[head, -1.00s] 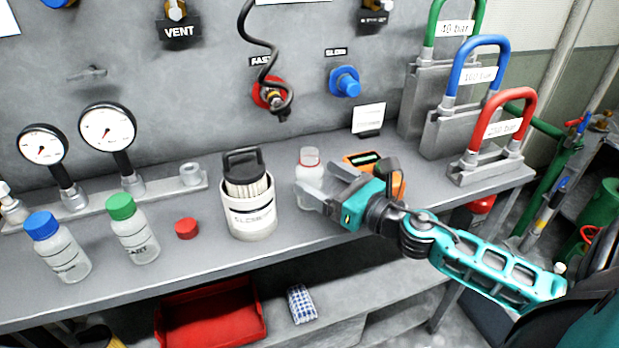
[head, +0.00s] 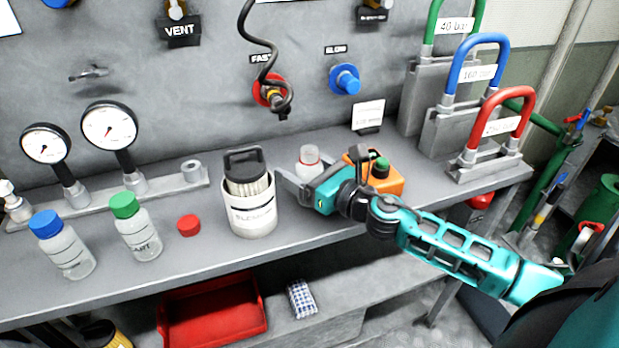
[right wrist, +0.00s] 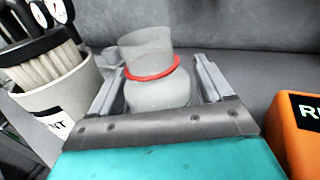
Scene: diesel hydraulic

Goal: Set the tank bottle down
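An uncapped clear bottle with a red neck ring (head: 309,157) is upright at the back of the bench, right of the white brush pot; its lower part is hidden by my right gripper in the head view. I see no label on it. In the right wrist view the bottle (right wrist: 158,85) is between the two fingers of my right gripper (right wrist: 160,85). The fingers are apart, with a visible gap on the right side of the bottle. Whether its base touches the bench is hidden. My left gripper is not in view.
The white brush pot (head: 252,215) stands close left of the gripper, an orange box (head: 386,182) close right. A red cap (head: 188,225), a green-capped bottle (head: 138,235) and a blue-capped bottle (head: 66,252) stand farther left. Bare bench (head: 300,222) lies in front.

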